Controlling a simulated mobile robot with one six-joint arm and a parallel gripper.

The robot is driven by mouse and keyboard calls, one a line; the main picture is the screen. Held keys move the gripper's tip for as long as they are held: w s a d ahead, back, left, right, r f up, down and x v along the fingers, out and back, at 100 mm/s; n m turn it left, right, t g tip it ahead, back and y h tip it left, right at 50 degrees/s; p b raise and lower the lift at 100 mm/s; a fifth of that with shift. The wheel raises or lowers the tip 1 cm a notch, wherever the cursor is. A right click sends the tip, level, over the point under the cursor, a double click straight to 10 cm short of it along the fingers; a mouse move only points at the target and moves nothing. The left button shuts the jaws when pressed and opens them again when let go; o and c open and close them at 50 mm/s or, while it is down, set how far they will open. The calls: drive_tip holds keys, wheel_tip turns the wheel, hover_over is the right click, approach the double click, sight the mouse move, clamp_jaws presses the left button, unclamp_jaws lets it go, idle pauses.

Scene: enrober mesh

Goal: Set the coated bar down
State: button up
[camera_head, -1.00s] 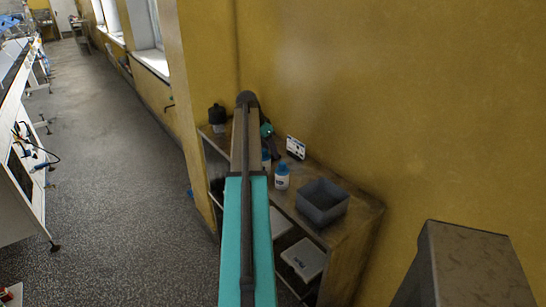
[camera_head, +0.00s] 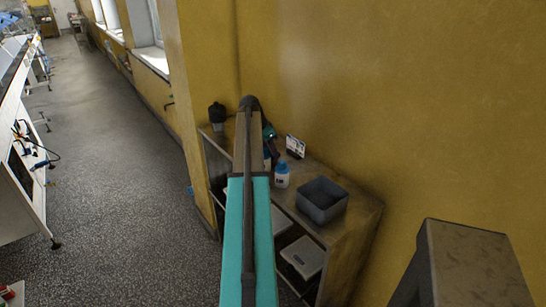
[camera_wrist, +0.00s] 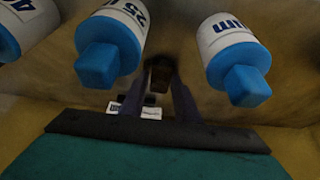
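A small dark brown block, which looks like the coated bar (camera_wrist: 160,76), sits between the fingertips of my gripper (camera_wrist: 160,84) in the wrist view. The fingers close in on both its sides. In the head view my gripper (camera_head: 272,149) is low over the wooden shelf unit (camera_head: 352,225), near its back, and my arm partly hides it. The bar cannot be made out there. Whether the bar touches the surface below is not clear.
White bottles with blue caps (camera_wrist: 108,52) (camera_wrist: 237,62) flank my gripper; one shows on the shelf top (camera_head: 282,176). A grey open bin (camera_head: 322,200) stands at right, a white card (camera_head: 295,147) behind, a dark jar (camera_head: 217,116) at left. Yellow walls enclose the back.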

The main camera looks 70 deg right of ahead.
drive_tip(key=c, duration=0.3)
drive_tip(key=shift+c, duration=0.2)
drive_tip(key=shift+r, duration=0.1)
wheel_tip(320, 180, up, 10)
drive_tip(key=b, duration=0.2)
idle(0.4)
idle(0.4)
